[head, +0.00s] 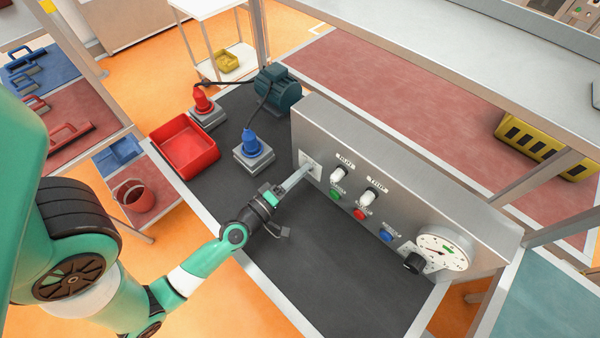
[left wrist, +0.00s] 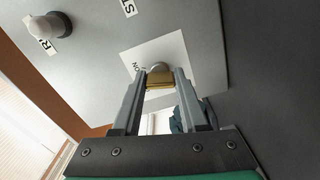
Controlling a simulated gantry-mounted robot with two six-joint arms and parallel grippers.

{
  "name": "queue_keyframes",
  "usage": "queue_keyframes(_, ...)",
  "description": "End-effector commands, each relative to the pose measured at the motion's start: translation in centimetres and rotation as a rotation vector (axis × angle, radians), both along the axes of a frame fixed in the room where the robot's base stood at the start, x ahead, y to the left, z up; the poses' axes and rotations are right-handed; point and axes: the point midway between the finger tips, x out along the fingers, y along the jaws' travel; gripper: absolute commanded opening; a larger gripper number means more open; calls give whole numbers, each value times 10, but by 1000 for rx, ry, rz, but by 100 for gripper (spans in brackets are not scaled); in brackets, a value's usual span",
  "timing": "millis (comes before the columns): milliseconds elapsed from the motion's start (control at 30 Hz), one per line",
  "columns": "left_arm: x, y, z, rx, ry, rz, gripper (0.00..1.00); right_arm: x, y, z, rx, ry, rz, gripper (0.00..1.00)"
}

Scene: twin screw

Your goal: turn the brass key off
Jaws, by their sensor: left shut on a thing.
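The brass key (left wrist: 160,79) sits in a round lock on a white plate (left wrist: 185,52) marked with the letters "ON" in the left wrist view. My left gripper (left wrist: 160,80) is shut on the key, one finger on each side of it. In the head view my left gripper (head: 307,169) reaches the white plate (head: 311,172) at the left end of the grey panel's front (head: 400,190); the key itself is hidden there by the fingers. My right gripper is not in view.
The panel also carries white knobs (head: 338,174), a green button (head: 334,194), a red button (head: 359,214), a blue button (head: 386,236), a black knob (head: 414,263) and a dial (head: 442,248). A red tray (head: 186,146), red plug (head: 202,100), blue plug (head: 250,141) and motor (head: 279,88) stand left of it.

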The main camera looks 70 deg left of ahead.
Motion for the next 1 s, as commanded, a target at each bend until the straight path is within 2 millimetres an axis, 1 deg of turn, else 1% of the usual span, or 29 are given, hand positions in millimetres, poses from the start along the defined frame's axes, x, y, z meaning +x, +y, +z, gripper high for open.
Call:
queue_keyframes(600,0,0,0,-494,-264,0,0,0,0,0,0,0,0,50)
queue_keyframes(800,0,0,0,-609,-324,0,0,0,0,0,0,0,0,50)
queue_keyframes(1000,0,0,-1,-679,-361,0,0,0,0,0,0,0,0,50)
